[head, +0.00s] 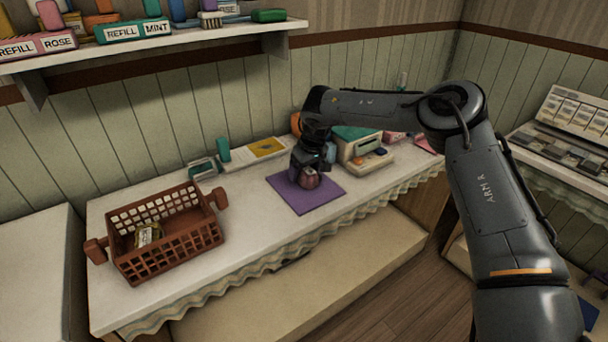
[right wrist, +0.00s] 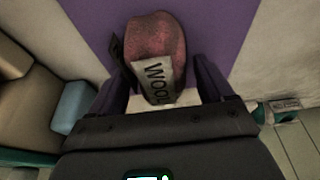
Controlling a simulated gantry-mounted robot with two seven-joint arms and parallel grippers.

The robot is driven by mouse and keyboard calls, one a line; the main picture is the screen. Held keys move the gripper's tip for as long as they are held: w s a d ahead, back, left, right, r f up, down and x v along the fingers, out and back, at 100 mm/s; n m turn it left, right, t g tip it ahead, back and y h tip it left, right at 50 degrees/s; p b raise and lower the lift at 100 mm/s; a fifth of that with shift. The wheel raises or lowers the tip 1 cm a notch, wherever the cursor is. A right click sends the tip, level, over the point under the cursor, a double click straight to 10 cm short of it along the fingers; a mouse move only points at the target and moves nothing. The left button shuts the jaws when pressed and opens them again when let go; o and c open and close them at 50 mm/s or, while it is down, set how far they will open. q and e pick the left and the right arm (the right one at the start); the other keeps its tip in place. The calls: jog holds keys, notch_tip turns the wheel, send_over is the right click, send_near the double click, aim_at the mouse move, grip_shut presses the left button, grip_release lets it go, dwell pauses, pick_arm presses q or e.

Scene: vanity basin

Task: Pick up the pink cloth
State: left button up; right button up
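My right gripper (head: 308,174) points down over a purple mat (head: 293,199) on the counter. A rounded dull-pink bundle with a "WOOL" label (right wrist: 155,50) lies between its two fingers in the right wrist view. A flat pink piece (head: 427,146), perhaps a cloth, lies at the counter's right end, partly behind my right arm. My left gripper is not in view.
A brown basket (head: 165,250) with a small labelled item inside stands at the left of the counter. A beige machine with a green top (head: 362,152) stands right of the mat. A shelf (head: 150,45) with boxes hangs above. The counter between basket and mat is clear.

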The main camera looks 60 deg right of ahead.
aim_at(304, 169)
jog(key=c, duration=1)
jog(key=shift+o, duration=0.2)
jog(key=shift+r, duration=0.1)
jog(key=shift+r, duration=0.85)
notch_tip(304, 169, up, 3)
jog(key=shift+f+p, duration=0.2)
jog(key=shift+p, duration=0.3)
jog(key=s+r+p, duration=0.1)
jog(key=s+r, duration=0.2)
jog(key=s, duration=0.2)
jog(key=s+d+r, duration=0.1)
jog(key=s+r, duration=0.2)
jog(key=s, duration=0.3)
jog(key=shift+s+r+p, duration=0.25)
jog(key=shift+s+p, duration=0.05)
jog(key=shift+p, duration=0.05)
jog(key=shift+d, duration=0.1)
